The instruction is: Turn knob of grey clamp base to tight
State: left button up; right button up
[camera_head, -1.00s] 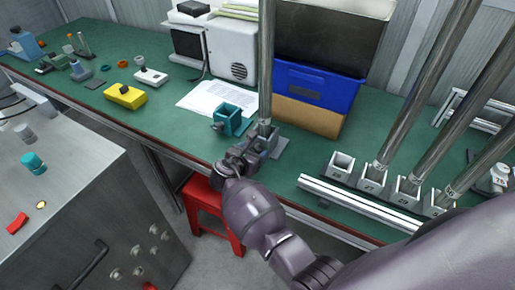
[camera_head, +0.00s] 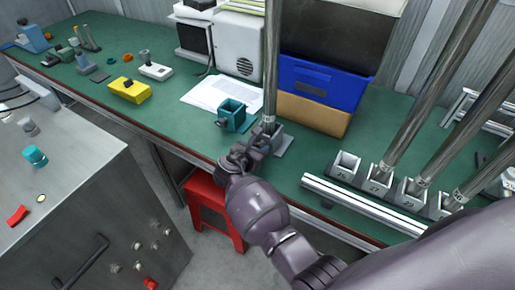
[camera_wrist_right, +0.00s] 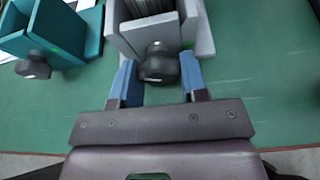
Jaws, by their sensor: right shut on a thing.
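The grey clamp base (camera_head: 277,138) stands near the front edge of the green bench, with a tall metal tube (camera_head: 271,60) upright in it. The base also shows at the top of the right wrist view (camera_wrist_right: 128,38). Its dark round knob (camera_wrist_right: 158,66) faces my right gripper (camera_wrist_right: 158,72). The gripper's two blue fingers are on either side of the knob, shut on it. In the head view the right gripper (camera_head: 245,155) is at the front of the base and hides the knob. My left gripper is not in view.
A teal clamp base (camera_head: 232,117) with its own knob stands close by on the left. Blue and cardboard boxes (camera_head: 318,88) are behind. A red stool (camera_head: 215,210) is below the bench edge.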

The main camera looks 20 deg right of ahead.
jog(key=shift+m+t+p, duration=0.3)
jog(key=shift+m, duration=0.5)
jog(key=shift+m+t+y+p, duration=0.3)
jog(key=shift+m+t+y, duration=0.1)
jog(key=shift+m+t, duration=0.1)
jog(key=shift+f+m+t+y, duration=0.1)
jog(key=shift+m+t+y, duration=0.2)
jog(key=shift+m+t, duration=0.45)
jog(key=shift+m, duration=0.45)
